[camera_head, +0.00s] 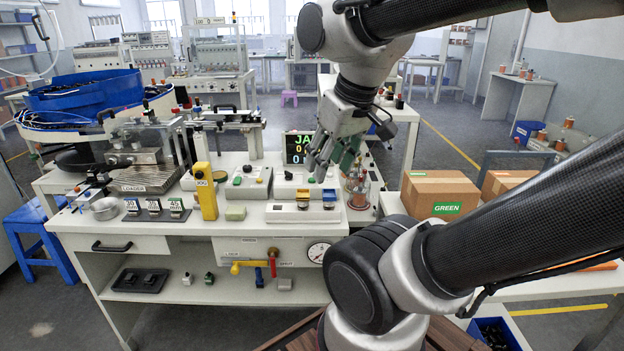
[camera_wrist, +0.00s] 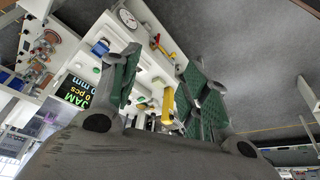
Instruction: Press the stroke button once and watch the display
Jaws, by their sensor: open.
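The display (camera_head: 297,148) is a dark screen standing at the back of the white bench, partly covered by my gripper in the head view. In the wrist view the display (camera_wrist: 76,91) reads "JAM", "0 pcs" and "0 mm". My gripper (camera_head: 331,162) is open and empty, above the bench just right of the display. Its green-padded fingers spread wide in the wrist view (camera_wrist: 164,60). A grey box with buttons (camera_head: 249,181) stands left of my gripper, and a similar control box (camera_head: 297,187) lies below it. I cannot tell which button is the stroke button.
A yellow pendant (camera_head: 206,192) stands upright left of the button boxes. A cardboard box labelled "GREEN" (camera_head: 437,191) is farther right.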

